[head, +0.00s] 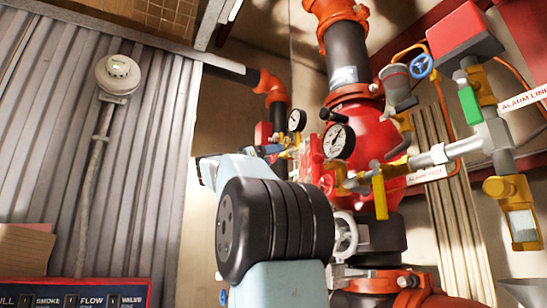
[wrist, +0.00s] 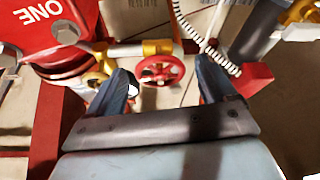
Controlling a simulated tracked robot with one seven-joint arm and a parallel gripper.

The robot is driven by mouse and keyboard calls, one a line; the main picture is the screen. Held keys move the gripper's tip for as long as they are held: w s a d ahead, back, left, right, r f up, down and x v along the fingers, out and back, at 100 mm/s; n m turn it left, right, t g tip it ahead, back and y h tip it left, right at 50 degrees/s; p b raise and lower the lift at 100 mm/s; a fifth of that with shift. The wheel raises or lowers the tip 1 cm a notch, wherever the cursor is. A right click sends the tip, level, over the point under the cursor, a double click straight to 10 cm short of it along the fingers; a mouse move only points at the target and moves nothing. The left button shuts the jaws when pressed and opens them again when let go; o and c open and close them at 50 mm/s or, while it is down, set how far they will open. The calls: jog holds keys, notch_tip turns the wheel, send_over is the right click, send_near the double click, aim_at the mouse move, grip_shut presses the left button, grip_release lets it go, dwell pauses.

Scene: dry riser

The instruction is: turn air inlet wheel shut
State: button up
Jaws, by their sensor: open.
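A small red spoked handwheel (wrist: 161,72) shows in the wrist view, in front of a white and brass pipe. It lies between the fingertips of my gripper (wrist: 161,66), a little beyond them. The blue fingers are spread apart and I see no contact with the rim. No label on this wheel is readable, so I cannot confirm it is the air inlet wheel. In the head view my gripper (head: 268,150) is partly hidden behind my own arm, near the small fittings left of the red valve body (head: 365,135). I cannot pick out the same wheel there.
Two gauges (head: 338,141) stand close to my arm. A blue wheel (head: 421,65) and alarm pipework are at the right.

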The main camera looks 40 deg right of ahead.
jog(key=v, duration=1.2)
jog(key=shift+a, duration=0.3)
jog(key=shift+f, duration=0.15)
